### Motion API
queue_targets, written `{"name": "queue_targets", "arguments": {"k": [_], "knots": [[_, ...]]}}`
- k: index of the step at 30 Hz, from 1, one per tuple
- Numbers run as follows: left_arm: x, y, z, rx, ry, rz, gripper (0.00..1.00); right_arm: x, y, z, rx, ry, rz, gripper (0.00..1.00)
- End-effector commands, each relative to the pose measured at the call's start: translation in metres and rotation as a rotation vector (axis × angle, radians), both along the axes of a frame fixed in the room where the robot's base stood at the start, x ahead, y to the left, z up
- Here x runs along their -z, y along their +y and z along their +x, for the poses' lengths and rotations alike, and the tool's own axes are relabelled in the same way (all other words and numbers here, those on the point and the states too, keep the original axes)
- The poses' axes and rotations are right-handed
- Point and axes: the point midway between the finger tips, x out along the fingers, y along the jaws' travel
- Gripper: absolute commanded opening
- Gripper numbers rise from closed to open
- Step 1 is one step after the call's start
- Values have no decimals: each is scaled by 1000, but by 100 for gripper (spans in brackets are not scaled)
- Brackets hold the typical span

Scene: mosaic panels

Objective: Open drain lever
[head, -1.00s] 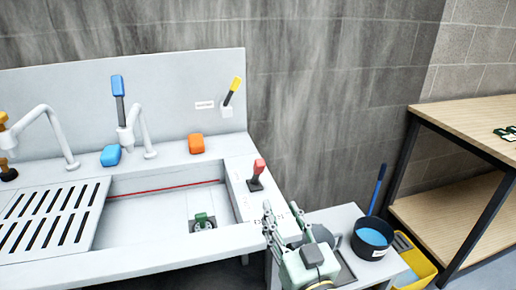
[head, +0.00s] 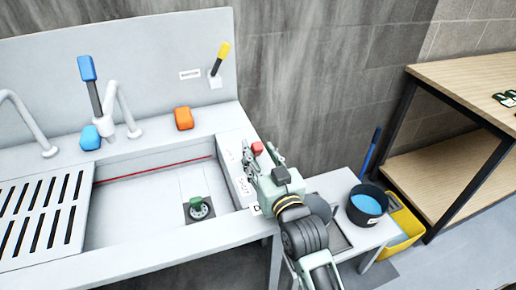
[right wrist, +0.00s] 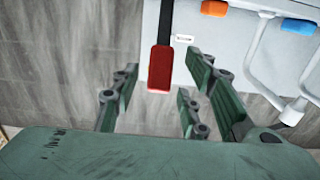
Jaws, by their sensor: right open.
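A lever with a red grip (head: 257,148) stands on the right deck of the sink. Its base is hidden behind my right gripper in the head view. My right gripper (head: 261,158) is open at the lever's grip, with fingers on both sides of it in the picture. In the right wrist view the red grip (right wrist: 160,68) on its dark stem shows between the open fingers; I cannot tell whether they touch it. A green drain piece (head: 196,203) sits in a dark square on the basin floor. My left gripper is not in view.
A yellow-handled lever (head: 221,54) is on the back panel. An orange block (head: 183,118) and a blue-handled faucet (head: 90,75) stand on the back ledge. A dark pot (head: 367,203) and a yellow bucket (head: 403,226) are at the right, before a wooden shelf (head: 470,90).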

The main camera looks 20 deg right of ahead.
Motion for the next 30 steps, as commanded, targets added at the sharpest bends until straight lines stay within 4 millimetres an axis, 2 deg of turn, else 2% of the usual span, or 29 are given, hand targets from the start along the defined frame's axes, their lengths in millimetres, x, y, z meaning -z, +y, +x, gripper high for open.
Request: {"name": "queue_targets", "arguments": {"k": [4, 13, 27, 30], "knots": [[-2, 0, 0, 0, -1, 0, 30, -1, 0, 12, 0, -1, 0, 41], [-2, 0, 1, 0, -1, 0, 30, 0, 0, 14, 0, 0, 0, 41], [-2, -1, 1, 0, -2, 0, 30, 0, 0, 14, 0, 0, 0, 0], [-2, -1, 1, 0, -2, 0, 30, 0, 0, 14, 0, 0, 0, 0]]}}
